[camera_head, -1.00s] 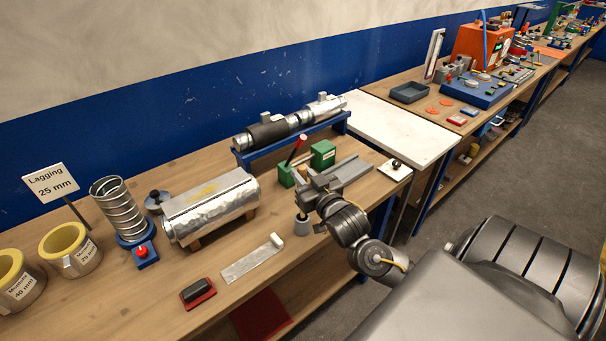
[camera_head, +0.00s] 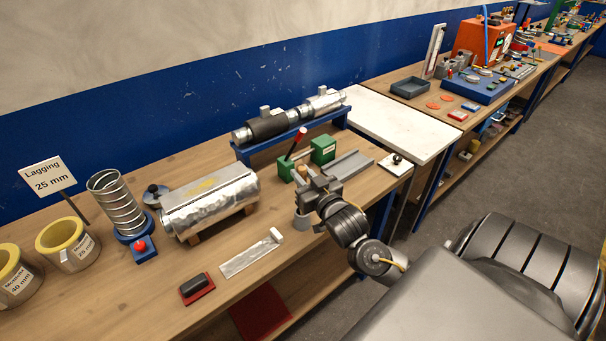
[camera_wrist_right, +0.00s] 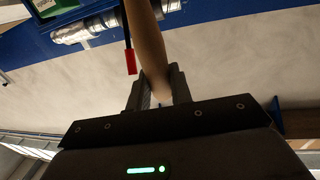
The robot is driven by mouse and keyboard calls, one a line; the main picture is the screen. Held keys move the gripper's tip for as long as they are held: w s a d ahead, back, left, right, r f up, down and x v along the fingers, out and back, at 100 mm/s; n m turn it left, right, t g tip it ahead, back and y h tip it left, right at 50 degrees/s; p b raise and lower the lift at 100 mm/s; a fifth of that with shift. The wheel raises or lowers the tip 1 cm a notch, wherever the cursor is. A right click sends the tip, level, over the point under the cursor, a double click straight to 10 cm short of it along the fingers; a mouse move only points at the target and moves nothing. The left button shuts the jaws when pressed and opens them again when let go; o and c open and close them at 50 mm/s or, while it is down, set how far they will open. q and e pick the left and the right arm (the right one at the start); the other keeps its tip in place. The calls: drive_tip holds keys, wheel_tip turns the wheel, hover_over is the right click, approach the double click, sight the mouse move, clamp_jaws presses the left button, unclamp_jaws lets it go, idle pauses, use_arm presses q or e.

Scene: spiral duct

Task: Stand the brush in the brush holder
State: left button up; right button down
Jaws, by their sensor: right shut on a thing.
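My right gripper (camera_head: 318,184) is shut on the brush, whose wooden handle (camera_wrist_right: 148,45) stands between the fingers in the right wrist view. In the head view a small tan part of the brush (camera_head: 303,172) shows at the gripper. The small grey cup that looks like the brush holder (camera_head: 302,219) stands on the bench just below and left of the gripper, partly hidden by it. I cannot tell whether the brush's lower end is inside the cup or above it. My left gripper is not in view.
A green clamp with a red-tipped lever (camera_head: 297,143) stands close behind the gripper. A silver-clad duct piece (camera_head: 210,203) lies to the left. A metal strip (camera_head: 250,255) and a red-based block (camera_head: 196,288) lie in front. The bench's front edge is near.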

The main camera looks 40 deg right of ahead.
drive_tip(key=shift+f+b, duration=1.2)
drive_tip(key=shift+f, duration=1)
drive_tip(key=c, duration=1.2)
unclamp_jaws()
drive_tip(key=shift+o, duration=0.2)
drive_tip(key=shift+s, duration=0.1)
drive_tip(key=shift+s+a+f, duration=0.1)
drive_tip(key=shift+s, duration=0.2)
drive_tip(key=s+a+b, duration=0.1)
drive_tip(key=s+b, duration=0.2)
drive_tip(key=s, duration=0.7)
drive_tip(key=shift+a, duration=0.35)
drive_tip(key=shift+w, duration=0.1)
